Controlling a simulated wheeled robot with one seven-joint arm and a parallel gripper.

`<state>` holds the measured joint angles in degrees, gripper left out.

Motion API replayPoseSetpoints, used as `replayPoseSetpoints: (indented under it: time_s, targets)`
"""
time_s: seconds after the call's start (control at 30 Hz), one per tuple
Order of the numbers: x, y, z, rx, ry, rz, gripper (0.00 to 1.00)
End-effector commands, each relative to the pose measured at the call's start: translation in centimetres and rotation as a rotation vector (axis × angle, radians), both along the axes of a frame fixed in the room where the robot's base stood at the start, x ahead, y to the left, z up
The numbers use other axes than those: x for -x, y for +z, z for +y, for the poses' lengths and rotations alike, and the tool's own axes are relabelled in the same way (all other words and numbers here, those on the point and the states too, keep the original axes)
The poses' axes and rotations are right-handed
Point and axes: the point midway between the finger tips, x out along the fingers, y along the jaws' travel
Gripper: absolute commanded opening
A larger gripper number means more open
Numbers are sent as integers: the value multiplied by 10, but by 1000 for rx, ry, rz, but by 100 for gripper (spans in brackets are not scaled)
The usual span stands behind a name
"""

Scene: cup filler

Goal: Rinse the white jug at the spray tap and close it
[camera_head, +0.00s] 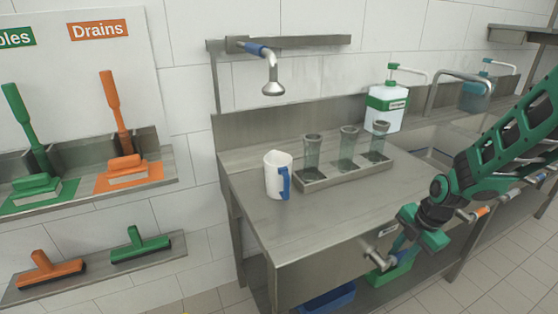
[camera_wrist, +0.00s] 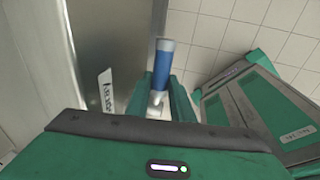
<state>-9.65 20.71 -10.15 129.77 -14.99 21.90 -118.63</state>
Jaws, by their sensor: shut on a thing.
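The white jug (camera_head: 274,178) with a blue handle stands upright on the steel counter, below the spray head (camera_head: 273,88) in the picture. I cannot tell whether it is exactly under it. No water shows at the spray head. My gripper (camera_head: 394,256) is low at the counter's front edge. In the wrist view, its green fingers (camera_wrist: 162,100) are shut on a blue-ended tap lever (camera_wrist: 163,62) beside a label plate (camera_wrist: 106,91) on the steel front. The lever is mostly hidden by the gripper in the head view.
A soap bottle (camera_head: 385,108) and a sink (camera_head: 433,156) are further right. Other levers (camera_head: 482,212) line the front edge. A blue crate (camera_head: 328,300) and a green crate (camera_head: 392,277) sit below.

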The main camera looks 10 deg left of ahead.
Motion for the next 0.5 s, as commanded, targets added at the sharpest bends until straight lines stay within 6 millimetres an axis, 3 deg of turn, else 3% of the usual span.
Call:
replayPoseSetpoints:
  time_s: [0.1, 0.5]
  targets:
    - [-1, 6, 7, 44, 12, -48, 0]
    - [-2, 10, 6, 101, 6, -90, 0]
